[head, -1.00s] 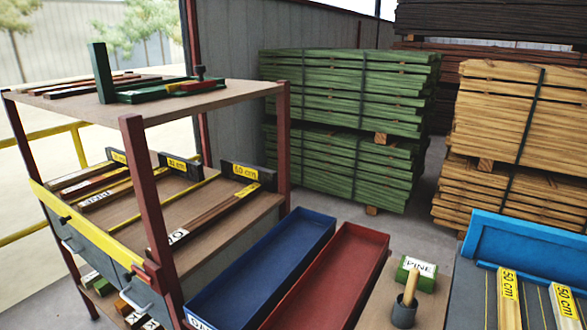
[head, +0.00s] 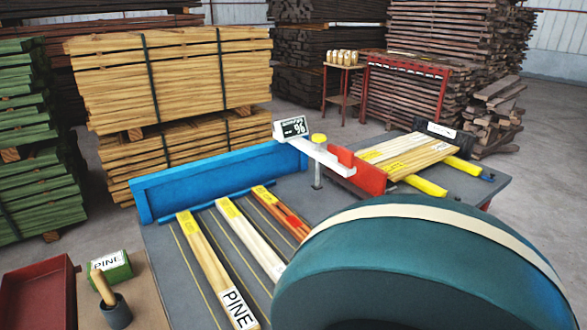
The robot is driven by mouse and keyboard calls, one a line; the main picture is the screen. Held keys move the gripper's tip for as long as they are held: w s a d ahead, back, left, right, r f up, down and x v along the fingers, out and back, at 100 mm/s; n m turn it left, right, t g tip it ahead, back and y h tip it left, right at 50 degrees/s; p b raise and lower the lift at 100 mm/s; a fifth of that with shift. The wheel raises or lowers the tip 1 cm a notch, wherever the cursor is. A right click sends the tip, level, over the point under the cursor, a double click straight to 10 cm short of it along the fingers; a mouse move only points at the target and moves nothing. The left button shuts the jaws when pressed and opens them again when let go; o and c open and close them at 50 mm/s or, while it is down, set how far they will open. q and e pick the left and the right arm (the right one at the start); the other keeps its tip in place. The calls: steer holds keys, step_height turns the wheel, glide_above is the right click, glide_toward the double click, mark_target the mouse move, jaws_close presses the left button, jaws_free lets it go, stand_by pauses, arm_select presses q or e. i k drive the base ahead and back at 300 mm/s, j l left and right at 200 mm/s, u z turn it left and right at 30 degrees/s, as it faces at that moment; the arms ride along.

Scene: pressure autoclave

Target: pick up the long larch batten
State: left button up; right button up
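Several battens lie side by side on the dark grey bench top (head: 165,262) in front of a blue fence. On the left is a yellowish batten (head: 207,262) with a white PINE label at its near end. Beside it is a paler batten (head: 252,240) with a yellow tag at its far end. To the right is a shorter-looking reddish-orange batten (head: 284,215), also with a yellow tag. I cannot read the word larch on any of them. The near ends of the paler and reddish ones are partly hidden. Neither gripper is in view.
A blue fence (head: 220,180) edges the bench. A white stand with a sign (head: 291,128), a red block (head: 358,172) and pale boards (head: 405,152) stand behind. A red tray (head: 40,295), green PINE block (head: 112,267) and dark cup (head: 117,313) are left. The lower right is blocked close up.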

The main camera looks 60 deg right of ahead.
mark_target(291, 222)
steer(key=l+z, duration=0.15)
steer(key=z, duration=1.8)
steer(key=k+l, duration=0.05)
steer(key=l, duration=0.05)
